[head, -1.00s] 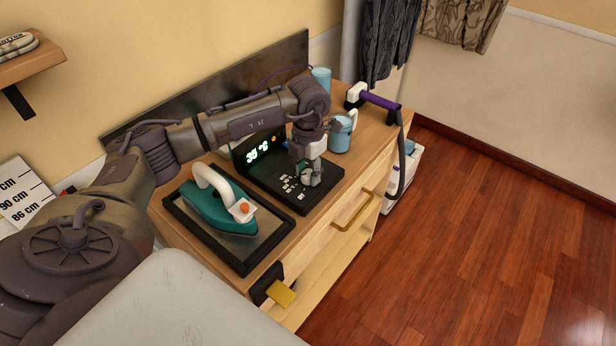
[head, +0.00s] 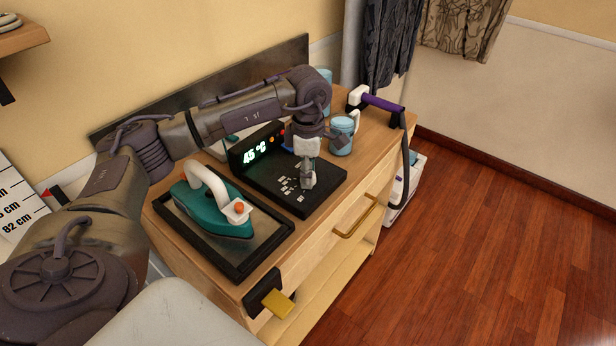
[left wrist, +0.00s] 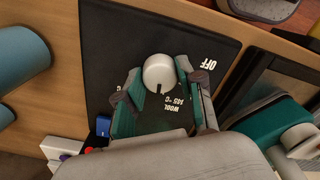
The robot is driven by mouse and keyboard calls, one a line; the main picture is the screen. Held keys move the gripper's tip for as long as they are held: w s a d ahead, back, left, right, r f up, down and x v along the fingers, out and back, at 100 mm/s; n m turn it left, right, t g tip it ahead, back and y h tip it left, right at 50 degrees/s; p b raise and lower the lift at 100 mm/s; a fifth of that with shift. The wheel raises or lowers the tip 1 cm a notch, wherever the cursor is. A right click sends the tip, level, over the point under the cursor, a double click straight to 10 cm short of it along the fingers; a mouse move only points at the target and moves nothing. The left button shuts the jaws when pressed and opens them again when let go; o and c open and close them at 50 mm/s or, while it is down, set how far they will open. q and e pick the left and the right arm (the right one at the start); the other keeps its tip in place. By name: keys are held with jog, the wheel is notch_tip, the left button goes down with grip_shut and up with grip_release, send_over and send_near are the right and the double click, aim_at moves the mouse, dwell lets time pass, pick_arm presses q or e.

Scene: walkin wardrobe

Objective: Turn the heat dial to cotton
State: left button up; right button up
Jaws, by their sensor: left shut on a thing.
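The heat dial (left wrist: 158,72) is a round white knob with a dark pointer mark on a black panel (left wrist: 110,45). In the left wrist view, OFF and WOOL with a temperature are printed around it; the cotton label cannot be read. My left gripper (left wrist: 158,80) is shut on the dial, a finger on each side. In the head view the left gripper (head: 308,180) reaches down to the black panel (head: 270,182) and largely covers the dial. The lit display (head: 256,149) behind the panel reads 45 °C. My right gripper is not in view.
A teal iron (head: 212,212) rests on a black-rimmed tray (head: 170,222) left of the panel. A blue mug (head: 341,137) and a purple-handled steamer (head: 380,102) stand right of it. A brass drawer handle (head: 355,218) sticks out in front. The floor at right is clear.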

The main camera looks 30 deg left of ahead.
pick_arm(q)
jog(key=m+b, duration=0.1)
jog(key=m, duration=0.2)
jog(key=shift+r+m+b, duration=0.1)
jog(key=shift+m+b, duration=0.6)
jog(key=shift+m, duration=0.8)
jog(key=o, duration=1.1)
jog(key=shift+o, duration=0.2)
notch_tip(320, 180, up, 12)
